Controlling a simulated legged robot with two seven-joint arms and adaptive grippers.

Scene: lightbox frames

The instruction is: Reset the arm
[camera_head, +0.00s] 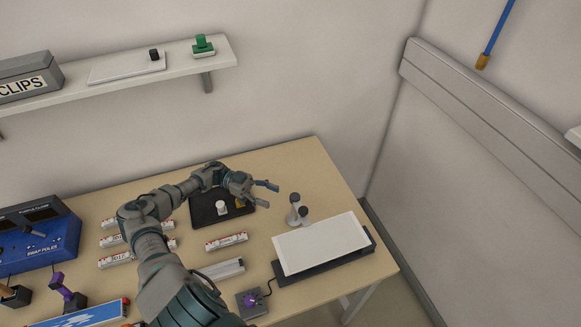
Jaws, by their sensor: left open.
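My left arm comes in from the bottom left and reaches over the middle of the desk (310,165). My left gripper (267,194) is open and empty, its fingers pointing right above the desk. My right arm and gripper do not show.
A white sheet lies on a lightbox (322,243) at the right, with grey knobbed pieces (298,210) behind it. Labelled rolls (227,242) lie left of it. A blue device (40,238) stands far left. A shelf (125,72) is above. The back right desk is clear.

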